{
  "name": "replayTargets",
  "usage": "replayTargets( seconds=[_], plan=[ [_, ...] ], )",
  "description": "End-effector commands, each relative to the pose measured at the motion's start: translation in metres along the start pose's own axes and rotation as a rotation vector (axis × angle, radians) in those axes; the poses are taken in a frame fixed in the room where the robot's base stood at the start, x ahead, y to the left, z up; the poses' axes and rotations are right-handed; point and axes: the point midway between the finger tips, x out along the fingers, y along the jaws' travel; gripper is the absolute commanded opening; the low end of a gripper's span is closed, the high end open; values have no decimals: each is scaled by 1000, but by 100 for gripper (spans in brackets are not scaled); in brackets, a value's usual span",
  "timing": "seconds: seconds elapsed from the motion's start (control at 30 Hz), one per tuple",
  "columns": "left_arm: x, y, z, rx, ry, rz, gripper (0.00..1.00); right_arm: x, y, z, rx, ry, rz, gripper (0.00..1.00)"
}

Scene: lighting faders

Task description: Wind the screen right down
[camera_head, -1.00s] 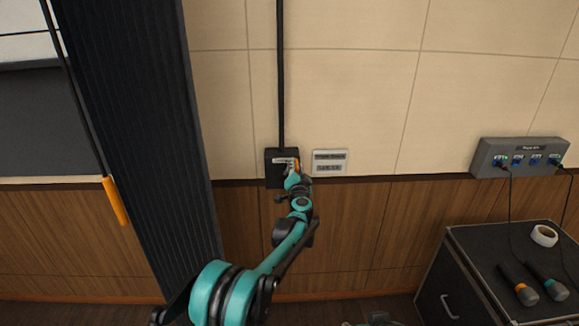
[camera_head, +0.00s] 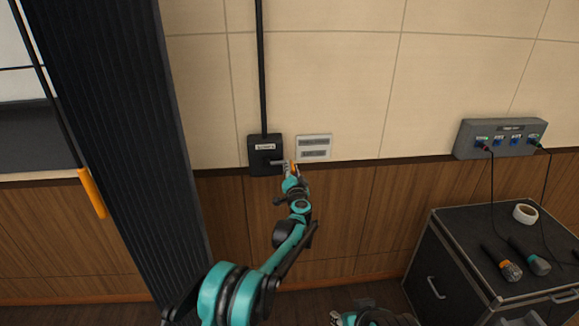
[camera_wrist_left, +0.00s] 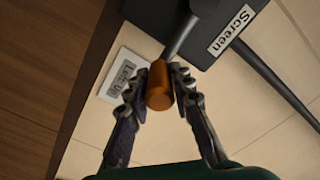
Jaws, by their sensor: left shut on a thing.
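The pale screen (camera_head: 14,84) shows only in part at the upper left of the head view, its lower edge above a dark panel. A black winder box (camera_head: 258,165) labelled "Screen" is on the wall in the middle. It also shows in the left wrist view (camera_wrist_left: 160,12). Its crank arm (camera_wrist_left: 180,38) ends in an orange handle (camera_wrist_left: 158,88). My left gripper (camera_head: 292,170) is shut on this handle, a finger on each side, to the right of the box and slightly below its centre.
A pale label plate (camera_head: 314,148) is right of the box. A dark ribbed curtain (camera_head: 115,130) hangs at left, beside a pole with an orange grip (camera_head: 92,193). A grey socket box (camera_head: 480,140) is on the right wall, above a black case (camera_head: 455,225) carrying microphones and tape.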

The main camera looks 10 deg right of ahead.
Motion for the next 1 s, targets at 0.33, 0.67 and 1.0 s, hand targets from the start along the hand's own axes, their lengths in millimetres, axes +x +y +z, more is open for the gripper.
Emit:
replayTargets(
  seconds=[0.33,0.67,1.0],
  plan=[
    [0,20,26,-2,0,1,0,13,0,10,0,0,0,40],
    [0,29,52,-2,0,1,0,24,0,17,0,0,0,40],
    [0,29,81,290,0,1,0,33,0,24,0,0,0,40]
  ],
)
